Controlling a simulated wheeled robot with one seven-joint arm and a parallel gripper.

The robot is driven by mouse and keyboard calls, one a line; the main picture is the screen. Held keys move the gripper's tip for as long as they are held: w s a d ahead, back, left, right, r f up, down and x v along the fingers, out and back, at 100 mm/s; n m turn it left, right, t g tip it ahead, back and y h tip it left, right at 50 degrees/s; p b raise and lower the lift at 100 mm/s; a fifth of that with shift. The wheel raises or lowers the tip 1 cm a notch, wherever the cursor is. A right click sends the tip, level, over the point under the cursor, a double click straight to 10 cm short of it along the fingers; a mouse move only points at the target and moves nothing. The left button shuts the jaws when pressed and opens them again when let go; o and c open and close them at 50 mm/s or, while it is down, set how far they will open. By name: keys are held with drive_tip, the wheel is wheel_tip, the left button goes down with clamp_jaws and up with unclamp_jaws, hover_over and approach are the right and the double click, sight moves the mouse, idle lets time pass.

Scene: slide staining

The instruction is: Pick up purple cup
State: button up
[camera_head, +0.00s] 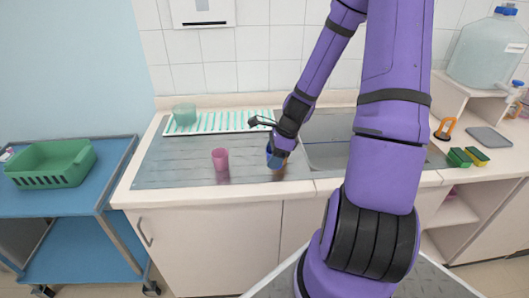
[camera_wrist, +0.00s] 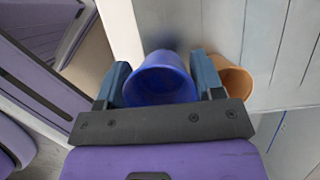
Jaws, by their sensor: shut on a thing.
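A deep blue-purple cup (camera_wrist: 160,82) sits between the two fingers of my gripper (camera_wrist: 162,80) in the wrist view, with its open rim facing the camera. My gripper is shut on this cup. In the head view only a small blue part of the cup (camera_head: 270,152) shows beside my gripper (camera_head: 276,154), over the front part of the metal worktop. I cannot tell whether its base touches the worktop. A pink cup (camera_head: 220,160) stands upright on the worktop to the left of my gripper.
An orange cup (camera_wrist: 237,80) stands close beside the right finger in the wrist view. A striped tray (camera_head: 222,122) with a teal bowl (camera_head: 185,114) lies at the back, and a sink (camera_head: 328,154) is to the right. The worktop's left part is clear.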

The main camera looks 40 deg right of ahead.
drive_tip(key=shift+s+d+r, duration=0.1)
drive_tip(key=shift+s+d, duration=0.1)
drive_tip(key=shift+s, duration=0.85)
drive_tip(key=shift+s+d+r, duration=0.15)
drive_tip(key=shift+s+d, duration=0.1)
drive_tip(key=shift+s, duration=0.85)
drive_tip(key=shift+s+d+r, duration=0.1)
drive_tip(key=shift+s+d, duration=0.1)
drive_tip(key=shift+s, duration=0.85)
